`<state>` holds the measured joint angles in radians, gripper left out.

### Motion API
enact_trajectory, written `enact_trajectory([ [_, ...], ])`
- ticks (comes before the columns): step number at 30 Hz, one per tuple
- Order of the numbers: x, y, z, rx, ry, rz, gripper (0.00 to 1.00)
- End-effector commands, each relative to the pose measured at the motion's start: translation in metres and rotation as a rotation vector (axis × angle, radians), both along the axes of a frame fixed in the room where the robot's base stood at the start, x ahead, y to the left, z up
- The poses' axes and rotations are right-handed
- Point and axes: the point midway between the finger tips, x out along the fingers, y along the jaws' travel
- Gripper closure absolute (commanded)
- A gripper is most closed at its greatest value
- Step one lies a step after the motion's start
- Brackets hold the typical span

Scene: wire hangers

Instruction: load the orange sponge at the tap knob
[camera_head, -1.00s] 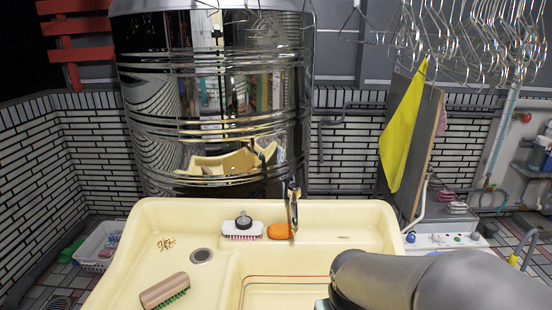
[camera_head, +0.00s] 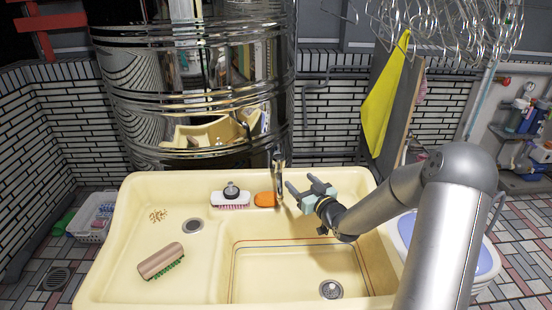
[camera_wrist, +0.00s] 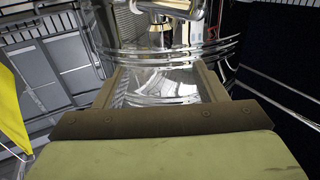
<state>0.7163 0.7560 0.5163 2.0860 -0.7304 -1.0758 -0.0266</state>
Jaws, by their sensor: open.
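The orange sponge (camera_head: 265,199) lies on the back ledge of the cream sink (camera_head: 130,205), just left of the foot of the tap (camera_head: 279,180). A separate tap knob cannot be made out at this size. My gripper (camera_head: 299,183) is open and empty, just right of the tap and above the back edge of the basin. Its fingers point towards the back left; I cannot tell whether they touch the tap. In the wrist view my open fingers (camera_wrist: 158,85) frame only the shiny metal tank (camera_wrist: 165,85). The sponge is not visible there.
A white brush with pink bristles (camera_head: 230,198) sits left of the sponge. A brown brush with green bristles (camera_head: 161,261) lies on the drainboard. The tank (camera_head: 200,90) stands behind the sink. A yellow cloth (camera_head: 384,100) and wire hangers (camera_head: 450,30) are at right. The basin is empty.

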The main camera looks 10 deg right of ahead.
Motion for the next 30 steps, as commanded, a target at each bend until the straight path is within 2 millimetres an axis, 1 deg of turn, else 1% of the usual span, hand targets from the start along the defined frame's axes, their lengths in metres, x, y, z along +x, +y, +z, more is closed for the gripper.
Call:
enact_trajectory([
  [4,0.026,0.011,0.003,0.000,0.000,0.003,0.35],
  [15,0.103,0.039,0.003,0.000,0.002,0.000,0.35],
  [18,0.121,0.045,0.002,-0.001,0.003,0.001,0.35],
  [21,0.135,0.050,0.002,-0.001,0.003,0.001,0.35],
  [24,0.144,0.053,0.001,-0.001,0.003,0.000,0.35],
  [30,0.152,0.056,0.000,-0.001,0.004,0.000,0.35],
])
